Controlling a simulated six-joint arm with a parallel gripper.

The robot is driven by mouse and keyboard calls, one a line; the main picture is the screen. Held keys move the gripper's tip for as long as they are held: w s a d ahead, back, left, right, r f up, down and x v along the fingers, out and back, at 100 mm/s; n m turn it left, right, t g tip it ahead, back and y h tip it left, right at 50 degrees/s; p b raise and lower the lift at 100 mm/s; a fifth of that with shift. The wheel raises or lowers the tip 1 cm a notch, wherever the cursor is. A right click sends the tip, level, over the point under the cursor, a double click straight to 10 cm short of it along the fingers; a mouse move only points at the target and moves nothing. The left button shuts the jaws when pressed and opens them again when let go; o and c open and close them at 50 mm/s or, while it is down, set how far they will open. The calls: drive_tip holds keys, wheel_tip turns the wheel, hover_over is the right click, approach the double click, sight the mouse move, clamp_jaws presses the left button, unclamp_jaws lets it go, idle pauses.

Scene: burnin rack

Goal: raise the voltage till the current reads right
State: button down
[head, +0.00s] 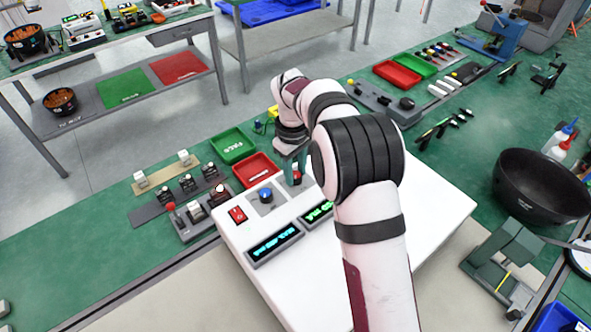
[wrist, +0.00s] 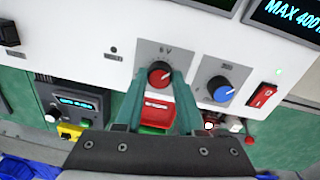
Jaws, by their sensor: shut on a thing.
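A white power supply box (head: 415,230) stands on the green bench, with its controls on the panel at the left. My gripper (wrist: 159,80) is shut on a red knob (wrist: 159,70) with a white pointer, one green finger on each side. In the head view the red knob (head: 297,174) shows below my gripper. A blue knob (wrist: 221,90) sits beside it, free. A red rocker switch (wrist: 263,95) is further along. A cyan display (head: 275,244) and a green display (head: 319,211) are lit. Their digits are not readable; my arm partly covers the green one.
A red tray (head: 256,170) and a green tray (head: 232,145) lie just behind the box. Small switch blocks (head: 190,205) stand to its left. A black bowl (head: 541,187) and a green clamp-like stand (head: 508,260) are at the right.

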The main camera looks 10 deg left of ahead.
drive_tip(key=shift+m, duration=0.5)
drive_tip(key=c, duration=0.5)
unclamp_jaws()
drive_tip(key=shift+r, duration=0.1)
drive_tip(key=r, duration=1.5)
drive_tip(key=shift+s+a+r, duration=0.25)
drive_tip(key=shift+s+r, duration=0.05)
drive_tip(key=shift+r, duration=0.05)
